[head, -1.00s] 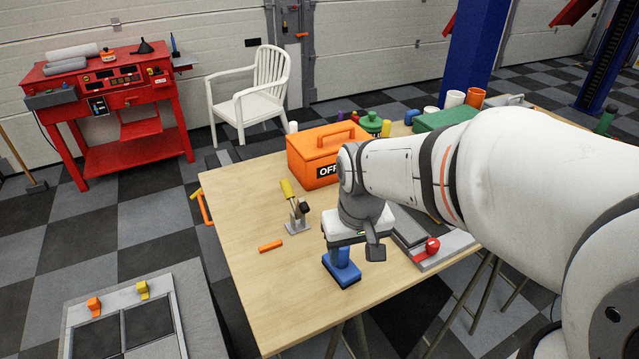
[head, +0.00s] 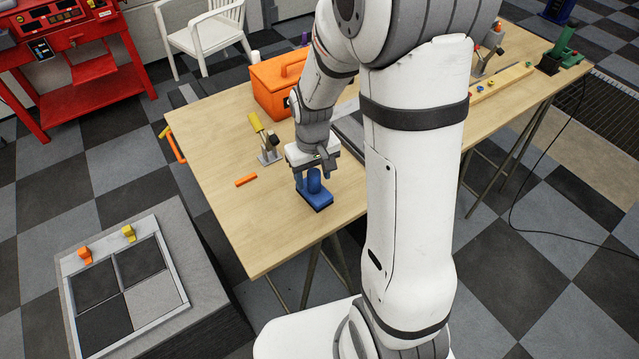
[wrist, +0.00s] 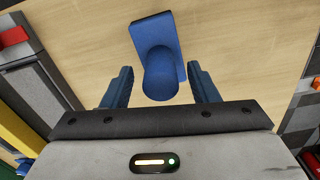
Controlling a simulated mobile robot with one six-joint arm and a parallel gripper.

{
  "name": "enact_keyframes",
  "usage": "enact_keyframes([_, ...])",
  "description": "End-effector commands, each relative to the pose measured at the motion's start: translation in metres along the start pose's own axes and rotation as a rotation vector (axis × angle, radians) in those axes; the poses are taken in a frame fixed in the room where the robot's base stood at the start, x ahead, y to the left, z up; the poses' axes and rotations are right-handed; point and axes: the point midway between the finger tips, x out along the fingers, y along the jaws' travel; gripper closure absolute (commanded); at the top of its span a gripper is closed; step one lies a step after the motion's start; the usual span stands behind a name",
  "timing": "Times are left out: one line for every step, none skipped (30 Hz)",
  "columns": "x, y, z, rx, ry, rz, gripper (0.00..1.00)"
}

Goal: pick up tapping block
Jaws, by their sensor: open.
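The tapping block appears to be the blue block (head: 316,201) with a flat base and an upright round handle, standing on the wooden table near its front edge. It also shows in the wrist view (wrist: 155,37), with the rounded handle top closest to the camera. My gripper (head: 306,184) is above and around the handle. In the wrist view my gripper (wrist: 160,84) is open, with one blue finger on each side of the handle and a gap on both sides. The fingers do not appear to touch it.
An orange bar (head: 246,180) lies on the table (head: 220,215) to the left. A yellow-handled toggle clamp (head: 262,135) and an orange toolbox (head: 275,88) stand behind. A tiled tray (head: 125,285) sits on a grey block at lower left. Bare wood lies around the blue block.

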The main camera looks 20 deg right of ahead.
Motion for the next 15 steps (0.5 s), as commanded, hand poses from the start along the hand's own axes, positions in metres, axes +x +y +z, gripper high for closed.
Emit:
enact_keyframes([0.0053,-0.0002,0.0008,0.0,-0.003,-0.001,0.46])
enact_keyframes([0.0078,-0.0002,0.0008,0.0,-0.003,0.0,0.46])
enact_keyframes([0.0103,-0.0003,0.0009,0.0,-0.003,0.0,0.46])
enact_keyframes([0.0114,-0.0003,0.0009,0.0,-0.002,0.0,0.46])
enact_keyframes([0.0121,-0.0003,0.0008,0.0,-0.001,0.0,0.46])
enact_keyframes([0.0126,-0.0004,0.0007,-0.001,-0.001,0.0,0.46])
enact_keyframes([0.0126,-0.0004,0.0006,-0.001,0.0,0.0,0.46])
enact_keyframes([0.0126,-0.0004,0.0005,-0.001,0.0,0.0,0.46])
enact_keyframes([0.0125,-0.0005,0.0005,-0.001,0.0,0.0,0.46])
enact_keyframes([0.0125,-0.0005,0.0005,-0.001,0.0,0.0,0.46])
enact_keyframes([0.0124,-0.0005,0.0005,-0.001,0.0,0.0,0.46])
enact_keyframes([0.0124,-0.0005,0.0005,-0.001,0.0,0.0,0.49])
enact_keyframes([0.0124,-0.0006,0.0005,-0.001,0.0,0.0,0.52])
enact_keyframes([0.0123,-0.0006,0.0005,-0.001,0.0,0.0,0.54])
enact_keyframes([0.0123,-0.0006,0.0005,-0.001,0.0,0.0,0.57])
